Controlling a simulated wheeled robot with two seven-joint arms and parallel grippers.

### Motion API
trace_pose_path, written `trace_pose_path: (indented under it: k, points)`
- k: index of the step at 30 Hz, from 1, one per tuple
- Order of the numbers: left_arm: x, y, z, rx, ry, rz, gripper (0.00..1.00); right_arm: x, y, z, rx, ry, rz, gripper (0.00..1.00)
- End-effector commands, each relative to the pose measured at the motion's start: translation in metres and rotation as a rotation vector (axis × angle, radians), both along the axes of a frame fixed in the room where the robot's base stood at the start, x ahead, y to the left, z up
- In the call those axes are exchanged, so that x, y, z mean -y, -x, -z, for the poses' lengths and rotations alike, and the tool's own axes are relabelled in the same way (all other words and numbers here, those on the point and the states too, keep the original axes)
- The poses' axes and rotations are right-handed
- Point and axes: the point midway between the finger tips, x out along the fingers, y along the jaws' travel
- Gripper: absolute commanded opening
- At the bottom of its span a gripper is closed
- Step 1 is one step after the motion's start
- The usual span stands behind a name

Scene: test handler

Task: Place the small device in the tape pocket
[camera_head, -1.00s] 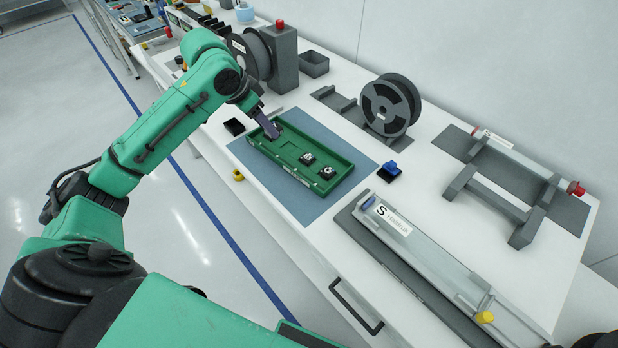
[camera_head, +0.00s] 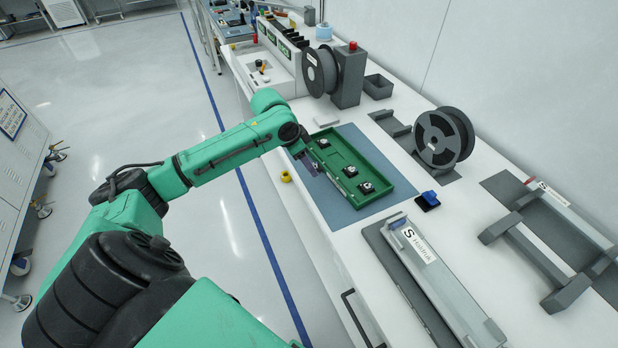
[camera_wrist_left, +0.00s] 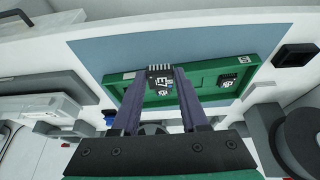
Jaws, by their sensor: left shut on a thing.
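My left gripper (camera_head: 310,166) is shut on a small device (camera_wrist_left: 160,80), a dark block with a pale printed face and a row of pins, seen between the fingertips in the left wrist view. In the head view the gripper is at the tray's left long side, and the held device cannot be made out. The green tray (camera_head: 333,158) holds more such devices: one at its far end (camera_head: 322,143) and two nearer (camera_head: 350,171) (camera_head: 366,187). No tape pocket can be made out clearly. My right gripper is out of view.
The tray lies on a blue mat (camera_head: 343,213). A blue-topped black item (camera_head: 428,200) stands right of it. A long labelled fixture (camera_head: 440,280), a grey reel (camera_head: 445,138) on a stand and a bracket (camera_head: 540,250) occupy the right. A grey post (camera_head: 350,77) stands behind.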

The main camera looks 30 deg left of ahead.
Motion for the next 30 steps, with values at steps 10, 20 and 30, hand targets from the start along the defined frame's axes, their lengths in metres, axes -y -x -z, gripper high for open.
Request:
trace_pose_path:
  k: [10,20,30]
  points:
    - [0.0,0.0,0.058,-0.002,0.001,0.0,0.0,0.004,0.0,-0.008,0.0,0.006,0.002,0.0]
    - [0.0,0.0,0.067,0.002,-0.001,0.0,0.0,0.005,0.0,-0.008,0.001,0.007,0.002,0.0]
    - [0.0,0.0,0.068,0.001,-0.001,0.001,0.74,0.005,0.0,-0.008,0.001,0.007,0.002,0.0]
